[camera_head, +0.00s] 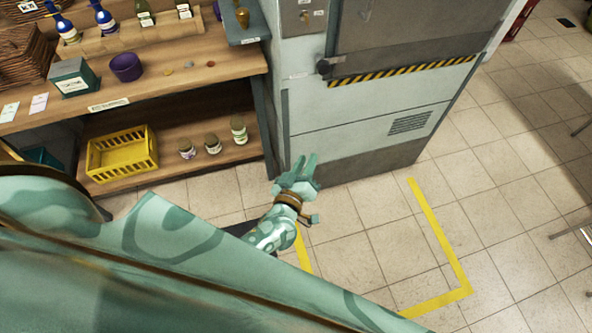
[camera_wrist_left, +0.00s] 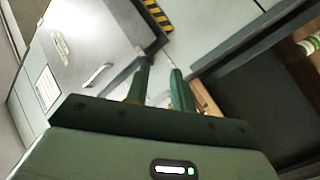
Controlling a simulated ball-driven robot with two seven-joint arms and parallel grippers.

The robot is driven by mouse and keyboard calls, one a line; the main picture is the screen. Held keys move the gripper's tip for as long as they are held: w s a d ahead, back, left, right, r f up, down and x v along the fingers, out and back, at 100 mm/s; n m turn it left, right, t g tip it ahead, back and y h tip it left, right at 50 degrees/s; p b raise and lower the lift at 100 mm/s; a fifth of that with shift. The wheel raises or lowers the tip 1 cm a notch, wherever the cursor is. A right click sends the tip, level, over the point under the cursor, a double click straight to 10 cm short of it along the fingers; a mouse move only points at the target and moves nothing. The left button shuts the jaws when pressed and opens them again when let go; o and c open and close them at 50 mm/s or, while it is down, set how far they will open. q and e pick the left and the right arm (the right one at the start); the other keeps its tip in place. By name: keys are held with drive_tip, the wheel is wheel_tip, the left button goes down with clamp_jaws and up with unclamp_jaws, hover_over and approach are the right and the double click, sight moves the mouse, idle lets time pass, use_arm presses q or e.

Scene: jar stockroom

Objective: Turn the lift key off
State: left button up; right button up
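The lift (camera_head: 380,95) is a tall pale grey cabinet with a dark grey hatch and a yellow-black striped edge. A metal control panel (camera_head: 290,20) is on its upper left front, cut by the picture's top edge. A small brass-coloured key or switch (camera_head: 304,16) is on this panel; its setting is too small to tell. My left gripper (camera_head: 305,163) is low in front of the lift, well below the panel, with its fingers apart and nothing between them. In the left wrist view its fingers (camera_wrist_left: 160,80) also stand apart. My right gripper is out of view.
A wooden shelf unit (camera_head: 190,75) on the left holds bottles, a purple bowl (camera_head: 126,67), a green box (camera_head: 74,78), a yellow crate (camera_head: 122,153) and several small jars. Yellow tape (camera_head: 440,235) marks the tiled floor. Floor to the right is mostly clear.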

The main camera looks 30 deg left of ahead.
use_arm(q)
drive_tip(key=shift+s+f+m+g+h, duration=0.2)
drive_tip(key=shift+s+f+m, duration=0.15)
drive_tip(key=shift+f, duration=0.25)
drive_tip(key=shift+s+f+m+g+h, duration=0.1)
drive_tip(key=shift+s+f+m+g, duration=0.15)
drive_tip(key=shift+s+f, duration=0.25)
drive_tip(key=shift+w+f, duration=0.1)
drive_tip(key=shift+w, duration=0.05)
drive_tip(key=s+f+m+g+h, duration=0.2)
drive_tip(key=s+f+m+g, duration=0.2)
drive_tip(key=s+f, duration=0.45)
drive_tip(key=s+f+m+g+h, duration=0.1)
drive_tip(key=s+f+m+g, duration=0.4)
drive_tip(key=f, duration=0.6)
drive_tip(key=s+a+f+g, duration=0.2)
drive_tip(key=s+f, duration=0.1)
drive_tip(key=s, duration=0.6)
drive_tip(key=s+a+f+m+g+y, duration=0.1)
drive_tip(key=s+a+f+g, duration=0.1)
drive_tip(key=s, duration=0.7)
drive_tip(key=s+a+f+m+g, duration=0.1)
drive_tip(key=s+a+f+g, duration=0.1)
drive_tip(key=s, duration=0.8)
drive_tip(key=shift+a+f+g+y, duration=0.4)
drive_tip(key=shift+a+f, duration=0.4)
drive_tip(key=shift+a, duration=0.25)
drive_tip(key=shift+w, duration=0.1)
